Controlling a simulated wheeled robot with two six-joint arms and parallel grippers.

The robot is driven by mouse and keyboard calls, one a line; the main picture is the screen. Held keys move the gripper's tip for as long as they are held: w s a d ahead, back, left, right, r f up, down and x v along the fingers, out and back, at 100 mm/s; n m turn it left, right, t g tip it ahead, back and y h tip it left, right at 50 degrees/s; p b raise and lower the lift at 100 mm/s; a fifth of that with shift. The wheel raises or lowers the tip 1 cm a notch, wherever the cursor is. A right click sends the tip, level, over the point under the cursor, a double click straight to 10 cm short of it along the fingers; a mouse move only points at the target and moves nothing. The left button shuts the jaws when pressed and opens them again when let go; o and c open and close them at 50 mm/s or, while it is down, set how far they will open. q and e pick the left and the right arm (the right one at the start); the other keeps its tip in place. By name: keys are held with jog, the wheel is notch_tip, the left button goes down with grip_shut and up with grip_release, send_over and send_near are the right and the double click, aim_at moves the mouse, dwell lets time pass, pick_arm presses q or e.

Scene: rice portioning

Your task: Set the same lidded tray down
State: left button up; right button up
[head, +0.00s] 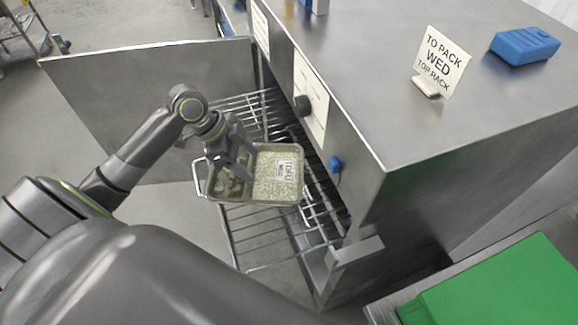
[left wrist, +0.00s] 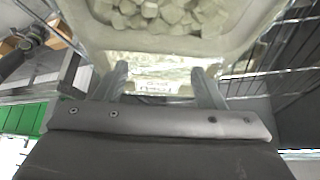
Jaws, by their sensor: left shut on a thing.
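In the left wrist view the fingers (left wrist: 160,80) are at the tray's near edge, with cubes in the tray (left wrist: 235,45) beyond. My right gripper is not in view.
The steel cabinet (head: 400,110) stands at the right with its door (head: 130,95) open to the left. A sign reading TO PACK WED TOP RACK (head: 445,62) and a blue box (head: 525,46) are on top. A green board (head: 500,285) is at lower right.

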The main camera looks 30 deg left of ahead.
aim_at(289, 170)
pick_arm(q)
jog(key=w+d, duration=0.1)
jog(key=d, duration=0.2)
jog(key=w+d+p, duration=0.1)
jog(key=d, duration=0.2)
jog(key=w+d+p, duration=0.1)
jog(key=w+d, duration=0.1)
jog(key=shift+w+d, duration=0.1)
jog(key=shift+d, duration=0.3)
notch_tip(289, 170, down, 3)
jog(key=shift+r+p, duration=0.1)
jog(key=shift+p, duration=0.45)
jog(key=shift+f, duration=0.35)
jog(key=shift+f, duration=0.15)
jog(key=o, duration=1)
